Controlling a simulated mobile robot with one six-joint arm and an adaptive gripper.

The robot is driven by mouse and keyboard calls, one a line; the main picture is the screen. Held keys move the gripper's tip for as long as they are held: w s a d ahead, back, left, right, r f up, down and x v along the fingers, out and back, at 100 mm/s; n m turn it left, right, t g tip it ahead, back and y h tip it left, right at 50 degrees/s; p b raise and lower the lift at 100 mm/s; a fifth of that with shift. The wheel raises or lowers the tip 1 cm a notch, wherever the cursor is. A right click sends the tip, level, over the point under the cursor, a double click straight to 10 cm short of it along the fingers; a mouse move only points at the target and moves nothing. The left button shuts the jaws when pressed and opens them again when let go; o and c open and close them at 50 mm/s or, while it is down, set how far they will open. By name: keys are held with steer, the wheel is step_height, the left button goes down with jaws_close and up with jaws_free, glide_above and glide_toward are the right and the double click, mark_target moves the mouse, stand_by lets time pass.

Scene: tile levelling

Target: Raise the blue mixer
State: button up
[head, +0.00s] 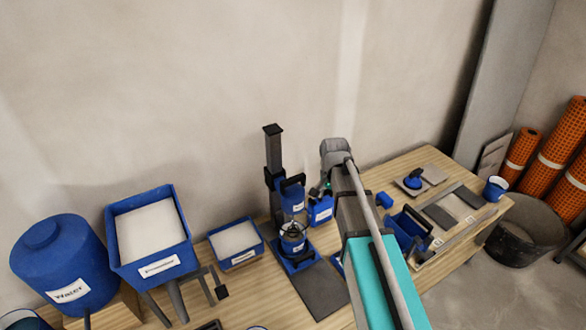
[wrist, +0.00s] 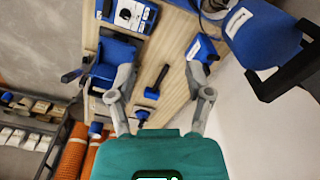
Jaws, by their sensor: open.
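The blue mixer (head: 291,196) has a black handle and a white label. It is on a black upright stand (head: 273,150) at the back of the bench, above a clear container (head: 292,239) on a blue base. In the wrist view the mixer (wrist: 262,36) fills the upper right, with its black handle (wrist: 288,78) towards the camera. My gripper (wrist: 160,80) is open with nothing between its fingers. It is to the left of the mixer's handle in the wrist view, apart from it. In the head view my arm mostly hides the gripper.
The wooden bench (head: 440,165) holds a labelled blue bin (head: 235,243), a blue tool carrier (head: 408,228) and a grey slab (head: 318,290). A blue hopper (head: 152,232) and water tank (head: 62,265) stand left. Orange rolls (head: 555,160) and a black tub (head: 527,232) are right. The wall is close behind.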

mark_target(293, 178)
steer(key=w+a+r+m+p, duration=0.5)
steer(key=w+a+r+p, duration=0.5)
steer(key=a+r, duration=0.2)
steer(key=shift+w+a+p, duration=0.2)
steer(key=shift+w+p, duration=0.1)
steer(key=shift+f, duration=0.2)
step_height(293, 178, down, 14)
steer(key=b, duration=1.3)
steer(key=shift+r+b, duration=0.2)
steer(key=shift+b, duration=0.2)
jaws_close()
